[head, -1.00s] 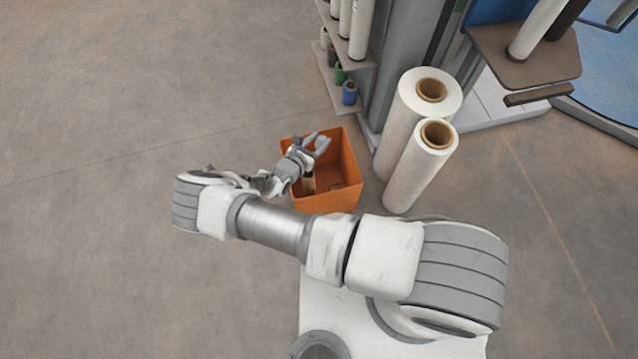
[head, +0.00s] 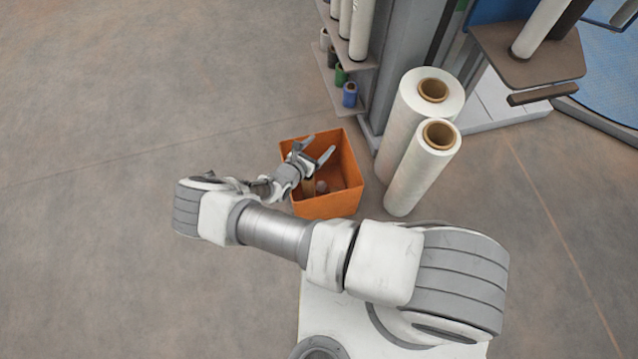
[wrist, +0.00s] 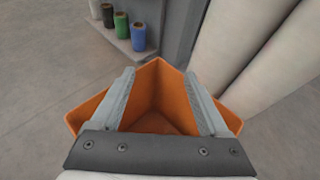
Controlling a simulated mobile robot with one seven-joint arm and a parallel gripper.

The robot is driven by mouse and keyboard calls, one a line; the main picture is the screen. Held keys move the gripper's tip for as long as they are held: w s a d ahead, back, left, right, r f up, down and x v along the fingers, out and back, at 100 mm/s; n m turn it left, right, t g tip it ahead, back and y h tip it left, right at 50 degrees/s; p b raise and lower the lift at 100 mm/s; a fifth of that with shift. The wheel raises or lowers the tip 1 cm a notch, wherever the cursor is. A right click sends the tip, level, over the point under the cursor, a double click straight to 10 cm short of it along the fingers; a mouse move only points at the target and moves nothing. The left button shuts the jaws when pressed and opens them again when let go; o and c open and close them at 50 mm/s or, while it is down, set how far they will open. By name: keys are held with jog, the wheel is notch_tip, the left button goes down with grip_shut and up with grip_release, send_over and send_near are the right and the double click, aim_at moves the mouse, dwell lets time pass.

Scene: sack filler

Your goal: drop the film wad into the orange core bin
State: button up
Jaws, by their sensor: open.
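The orange core bin (head: 347,165) stands on the floor, open at the top. My gripper (head: 318,149) is over the bin with its fingers spread and nothing between them. In the wrist view the bin (wrist: 158,92) shows between and around the open fingers (wrist: 160,76). The lump does not show there; the gripper body covers the near part of the bin.
Two tall white film rolls (head: 421,168) stand close to the right of the bin. A shelf rack (head: 345,95) with small coloured spools (head: 349,94) is behind it. The floor at left is clear.

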jog(key=p+v, duration=0.4)
jog(key=v, duration=1.3)
jog(key=shift+s, duration=0.15)
jog(key=shift+a+r, duration=0.15)
jog(key=shift+r, duration=0.05)
